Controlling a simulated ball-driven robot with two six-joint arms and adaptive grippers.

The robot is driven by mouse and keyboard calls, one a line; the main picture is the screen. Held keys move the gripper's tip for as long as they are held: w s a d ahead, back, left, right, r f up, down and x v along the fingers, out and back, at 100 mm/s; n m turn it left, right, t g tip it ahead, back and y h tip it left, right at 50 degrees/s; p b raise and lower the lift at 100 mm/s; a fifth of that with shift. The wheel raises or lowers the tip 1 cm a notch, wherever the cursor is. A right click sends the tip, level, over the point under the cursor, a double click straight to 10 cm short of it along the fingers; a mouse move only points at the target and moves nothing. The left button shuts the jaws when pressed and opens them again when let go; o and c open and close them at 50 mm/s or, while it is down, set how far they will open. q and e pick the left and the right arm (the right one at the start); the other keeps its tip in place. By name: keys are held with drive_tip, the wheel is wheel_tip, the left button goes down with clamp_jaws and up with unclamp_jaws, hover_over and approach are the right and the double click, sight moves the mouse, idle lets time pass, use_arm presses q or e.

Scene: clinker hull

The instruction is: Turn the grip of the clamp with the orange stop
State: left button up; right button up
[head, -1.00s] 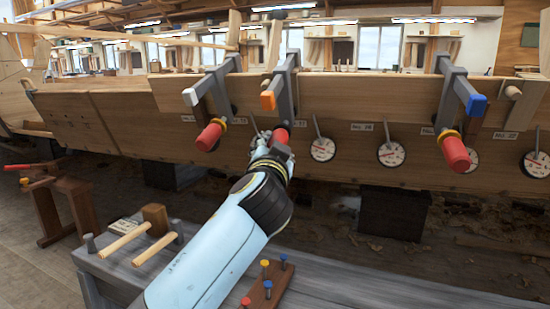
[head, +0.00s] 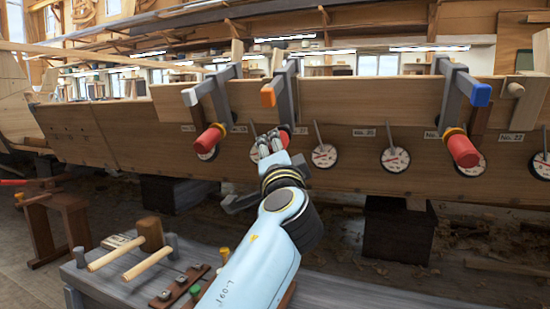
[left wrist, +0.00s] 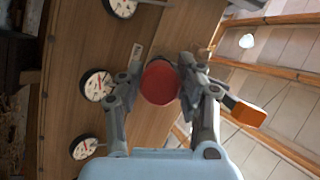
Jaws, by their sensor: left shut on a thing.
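The clamp with the orange stop (head: 268,96) hangs over the top plank of the hull, in the middle of the head view. Its grey bar (head: 291,90) runs down the near side. Its red grip (head: 284,139) is mostly hidden behind my left gripper (head: 271,144). In the left wrist view the round red end of the grip (left wrist: 160,83) sits between the two fingers of my left gripper (left wrist: 158,84), which are shut on it. The orange stop (left wrist: 247,113) shows to the right of the fingers there. My right gripper is not in view.
A clamp with a white stop (head: 189,97) stands to the left and one with a blue stop (head: 481,95) to the right, both with red grips. Several dials (head: 324,156) line the plank. A grey bench (head: 120,277) with mallets (head: 150,235) is below.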

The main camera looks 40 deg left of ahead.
use_arm(q)
drive_tip(key=shift+f, duration=0.15)
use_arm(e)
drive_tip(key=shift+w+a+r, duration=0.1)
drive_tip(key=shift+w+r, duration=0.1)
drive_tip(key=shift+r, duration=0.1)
use_arm(q)
drive_tip(key=o, duration=1.1)
drive_tip(key=shift+o, duration=0.2)
